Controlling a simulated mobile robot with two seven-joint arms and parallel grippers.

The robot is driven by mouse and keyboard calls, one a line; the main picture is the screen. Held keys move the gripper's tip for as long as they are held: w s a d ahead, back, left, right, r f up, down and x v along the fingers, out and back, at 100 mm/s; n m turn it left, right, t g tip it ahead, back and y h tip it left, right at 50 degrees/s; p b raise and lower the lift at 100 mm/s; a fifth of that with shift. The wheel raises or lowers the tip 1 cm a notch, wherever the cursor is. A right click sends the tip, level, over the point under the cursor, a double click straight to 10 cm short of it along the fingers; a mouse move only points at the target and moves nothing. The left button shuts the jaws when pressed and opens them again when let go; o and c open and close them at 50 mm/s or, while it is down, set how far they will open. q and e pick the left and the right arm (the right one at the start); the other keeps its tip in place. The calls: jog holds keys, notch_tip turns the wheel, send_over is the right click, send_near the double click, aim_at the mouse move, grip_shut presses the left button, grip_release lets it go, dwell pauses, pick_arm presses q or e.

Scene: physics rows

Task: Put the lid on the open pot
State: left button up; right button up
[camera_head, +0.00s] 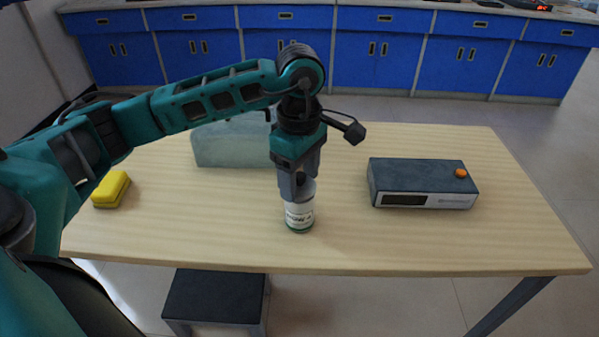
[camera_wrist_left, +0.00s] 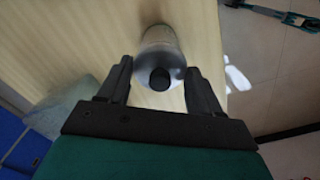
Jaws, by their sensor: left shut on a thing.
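A small round jar (camera_head: 299,216) with a white label and a dark green base stands upright on the wooden table near its front edge. My left gripper (camera_head: 299,187) points straight down and is shut on the upper part of this jar. In the left wrist view the jar (camera_wrist_left: 158,48) lies between the two fingers (camera_wrist_left: 160,75), and a dark round spot shows on its near end. The fingers hide the jar's top in the head view. I cannot make out a separate lid or another pot. My right gripper is not in view.
A dark grey device (camera_head: 420,183) with an orange button sits to the right on the table (camera_head: 420,245). A pale blue-grey box (camera_head: 232,147) stands behind my left arm. A yellow block (camera_head: 111,189) is at the left. A dark stool (camera_head: 215,297) stands below the front edge.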

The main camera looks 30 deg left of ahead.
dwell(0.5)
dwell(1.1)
pick_arm(q)
jog(key=shift+f+b, duration=0.2)
jog(key=shift+b, duration=0.35)
dwell(0.6)
dwell(0.3)
jog(key=o, duration=1.1)
jog(key=shift+o, duration=0.6)
jog(key=shift+r+p, duration=2.4)
jog(key=shift+r, duration=1.15)
